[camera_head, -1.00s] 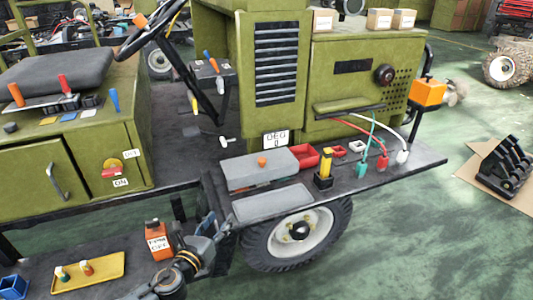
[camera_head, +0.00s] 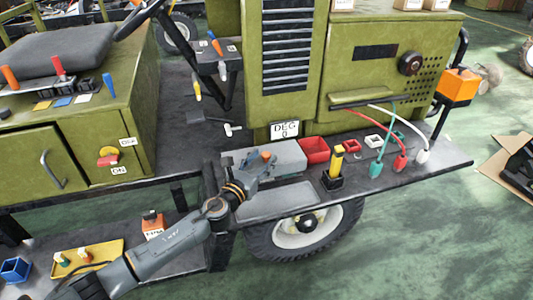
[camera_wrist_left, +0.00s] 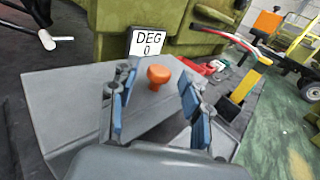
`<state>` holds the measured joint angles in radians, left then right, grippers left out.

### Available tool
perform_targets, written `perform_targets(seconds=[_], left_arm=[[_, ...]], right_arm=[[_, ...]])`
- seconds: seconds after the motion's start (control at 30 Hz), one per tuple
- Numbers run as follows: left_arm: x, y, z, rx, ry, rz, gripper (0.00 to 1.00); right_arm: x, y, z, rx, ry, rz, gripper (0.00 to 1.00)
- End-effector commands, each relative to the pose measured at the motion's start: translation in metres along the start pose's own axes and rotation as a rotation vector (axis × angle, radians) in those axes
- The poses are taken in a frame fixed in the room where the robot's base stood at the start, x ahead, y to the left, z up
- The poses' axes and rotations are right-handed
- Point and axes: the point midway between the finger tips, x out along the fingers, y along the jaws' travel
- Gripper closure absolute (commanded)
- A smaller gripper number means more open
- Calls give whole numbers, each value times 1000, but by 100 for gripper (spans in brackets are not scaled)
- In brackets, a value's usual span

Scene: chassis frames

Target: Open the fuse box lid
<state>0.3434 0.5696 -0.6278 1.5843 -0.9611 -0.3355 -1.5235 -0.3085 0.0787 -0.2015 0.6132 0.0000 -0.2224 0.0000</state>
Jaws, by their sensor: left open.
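The fuse box is a grey box with a flat grey lid (camera_head: 285,158) and an orange knob on top, on the dark platform of the green vehicle. In the left wrist view the orange knob (camera_wrist_left: 158,73) stands on the lid (camera_wrist_left: 75,105), between and beyond my fingers. My left gripper (camera_head: 262,162) is over the lid's left part, close to the knob. Its blue-padded fingers (camera_wrist_left: 155,105) are spread apart with nothing between the pads. The arm hides part of the box's left side in the head view. My right gripper is not in view.
A "DEG 0" sign (camera_head: 284,130) stands behind the box. A red bin (camera_head: 314,150), a yellow-handled lever (camera_head: 335,165) and cable plugs lie to its right. A grey plate (camera_head: 277,202) is in front.

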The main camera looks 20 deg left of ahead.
Motion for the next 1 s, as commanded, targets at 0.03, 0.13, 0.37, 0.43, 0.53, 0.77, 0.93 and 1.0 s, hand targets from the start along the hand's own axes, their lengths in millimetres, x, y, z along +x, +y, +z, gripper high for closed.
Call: perform_targets(seconds=[0.03, 0.13, 0.37, 0.43, 0.53, 0.77, 0.93, 1.0], left_arm=[[9, 0, 1, -1, -2, 0, 52], [20, 0, 0, 0, -1, 1, 52], [30, 0, 0, 1, 0, -1, 52], [30, 0, 0, 1, 0, -1, 52], [30, 0, 0, 0, 0, -1, 52], [30, 0, 0, 0, 1, -1, 91], [30, 0, 0, 0, 1, -1, 100], [30, 0, 0, 0, 1, -1, 100]], right_arm=[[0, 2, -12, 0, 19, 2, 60], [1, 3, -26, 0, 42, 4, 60], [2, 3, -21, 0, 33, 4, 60], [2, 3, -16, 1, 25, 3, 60], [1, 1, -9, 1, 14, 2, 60], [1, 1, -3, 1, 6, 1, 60], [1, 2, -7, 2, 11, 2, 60], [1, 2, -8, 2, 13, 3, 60]])
